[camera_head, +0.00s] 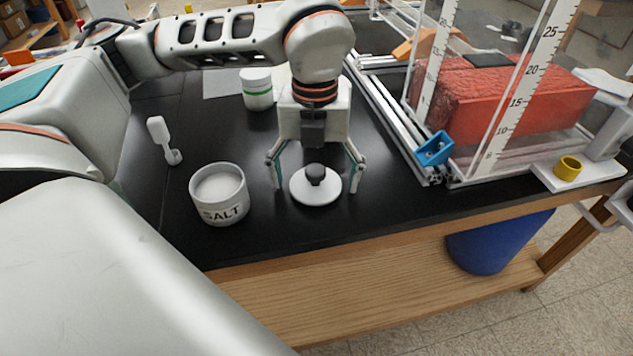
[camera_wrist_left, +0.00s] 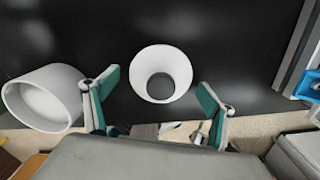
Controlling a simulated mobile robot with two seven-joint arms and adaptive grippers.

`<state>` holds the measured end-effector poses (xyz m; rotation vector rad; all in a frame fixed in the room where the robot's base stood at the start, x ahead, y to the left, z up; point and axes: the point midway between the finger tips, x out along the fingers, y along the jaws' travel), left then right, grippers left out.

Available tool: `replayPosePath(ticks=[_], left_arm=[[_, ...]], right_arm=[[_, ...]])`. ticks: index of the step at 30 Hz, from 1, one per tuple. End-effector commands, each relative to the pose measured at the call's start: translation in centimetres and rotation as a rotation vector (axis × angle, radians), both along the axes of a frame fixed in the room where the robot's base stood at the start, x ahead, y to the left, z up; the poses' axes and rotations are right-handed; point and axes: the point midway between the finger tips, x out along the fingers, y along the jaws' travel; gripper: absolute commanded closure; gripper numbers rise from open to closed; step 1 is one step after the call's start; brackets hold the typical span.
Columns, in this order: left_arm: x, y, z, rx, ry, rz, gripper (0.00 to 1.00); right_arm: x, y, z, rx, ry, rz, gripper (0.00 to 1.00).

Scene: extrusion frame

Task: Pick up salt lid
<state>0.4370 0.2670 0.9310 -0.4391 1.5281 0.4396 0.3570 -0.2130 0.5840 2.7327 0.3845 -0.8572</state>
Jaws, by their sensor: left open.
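The salt lid (camera_head: 301,196) is a white round disc with a dark knob, lying on the black table top near the front edge. It also shows in the left wrist view (camera_wrist_left: 147,62) as a white disc with a dark middle. My left gripper (camera_head: 316,186) is open and points down, with one finger on each side of the lid. No contact between the fingers and the lid is clear. The white salt jar (camera_head: 223,212) stands uncovered, left of the lid; it also shows in the left wrist view (camera_wrist_left: 62,76). My right gripper is not in view.
A white jar with a green band (camera_head: 258,96) stands behind the gripper. At the right are a metal extrusion frame (camera_head: 385,125), a blue bracket (camera_head: 434,149) and a clear tank with a red block (camera_head: 490,105).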

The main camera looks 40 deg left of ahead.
Motion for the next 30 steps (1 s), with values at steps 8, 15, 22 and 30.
replayPosePath(ticks=[8, 15, 22, 30], left_arm=[[0.0, 0.0, 0.1, 0.0, -0.001, 0.0, 0.49], [0.0, 0.0, 0.1, 0.0, -0.001, 0.0, 0.54], [0.1, 0.0, 0.6, 0.001, -0.003, 0.001, 0.54], [0.1, 0.0, 4.3, 0.0, -0.008, 0.001, 0.54]], right_arm=[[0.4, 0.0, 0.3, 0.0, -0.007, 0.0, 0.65], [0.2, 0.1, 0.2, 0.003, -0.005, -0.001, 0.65], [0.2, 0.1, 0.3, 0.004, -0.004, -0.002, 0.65], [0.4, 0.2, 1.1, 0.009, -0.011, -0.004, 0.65]])
